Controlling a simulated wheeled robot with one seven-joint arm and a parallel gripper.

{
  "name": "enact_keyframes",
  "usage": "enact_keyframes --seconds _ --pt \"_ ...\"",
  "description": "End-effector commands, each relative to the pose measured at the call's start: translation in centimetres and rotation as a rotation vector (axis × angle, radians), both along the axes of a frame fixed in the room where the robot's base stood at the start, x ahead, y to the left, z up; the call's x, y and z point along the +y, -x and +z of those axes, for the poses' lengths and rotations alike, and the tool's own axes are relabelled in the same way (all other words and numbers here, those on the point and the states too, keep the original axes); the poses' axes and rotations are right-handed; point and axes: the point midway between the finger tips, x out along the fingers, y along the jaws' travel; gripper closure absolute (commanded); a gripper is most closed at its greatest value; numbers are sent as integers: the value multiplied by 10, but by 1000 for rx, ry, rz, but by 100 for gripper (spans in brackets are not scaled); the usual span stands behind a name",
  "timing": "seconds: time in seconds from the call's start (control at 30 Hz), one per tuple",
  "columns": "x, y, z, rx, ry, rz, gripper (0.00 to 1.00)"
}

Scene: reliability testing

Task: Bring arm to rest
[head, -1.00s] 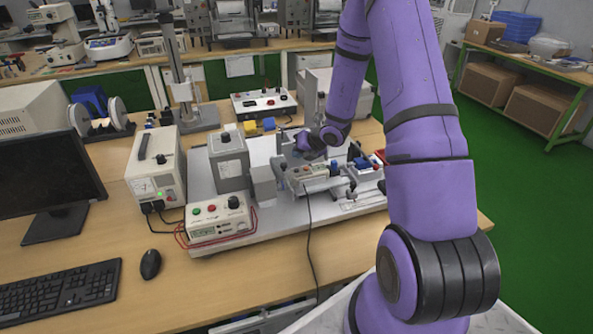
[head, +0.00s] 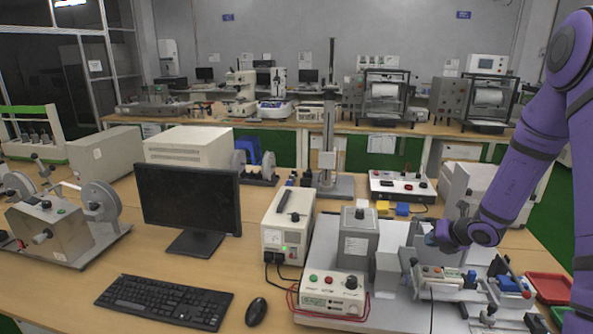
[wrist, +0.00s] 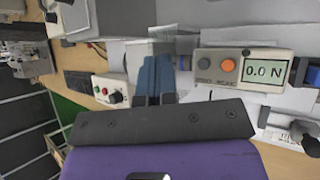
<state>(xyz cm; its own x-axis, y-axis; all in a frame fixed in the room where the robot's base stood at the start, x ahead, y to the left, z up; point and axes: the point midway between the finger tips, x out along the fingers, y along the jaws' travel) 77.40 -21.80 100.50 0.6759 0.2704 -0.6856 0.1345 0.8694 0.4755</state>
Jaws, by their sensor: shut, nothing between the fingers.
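My purple arm (head: 528,150) reaches in from the right of the head view and bends down to the test rig on the bench. My gripper (head: 431,240) is just above and behind the small force gauge (head: 446,277). In the wrist view, my gripper's dark blue fingers (wrist: 155,72) are together with nothing between them. The force gauge (wrist: 243,68) lies to their right there, with orange and grey buttons and a display reading 0.0 N. I cannot tell whether the fingertips touch the rig.
A grey box (head: 359,238), a control box (head: 331,290) and a power supply (head: 288,225) stand left of my gripper. A red tray (head: 548,287) lies to its right. A monitor (head: 188,206), keyboard (head: 165,299) and mouse (head: 256,311) occupy the left bench.

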Motion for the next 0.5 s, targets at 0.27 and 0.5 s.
enact_keyframes --seconds 0.27,0.5 --pt "65 15 100 -201 275 492 100" --pt "120 57 172 -380 548 944 100"
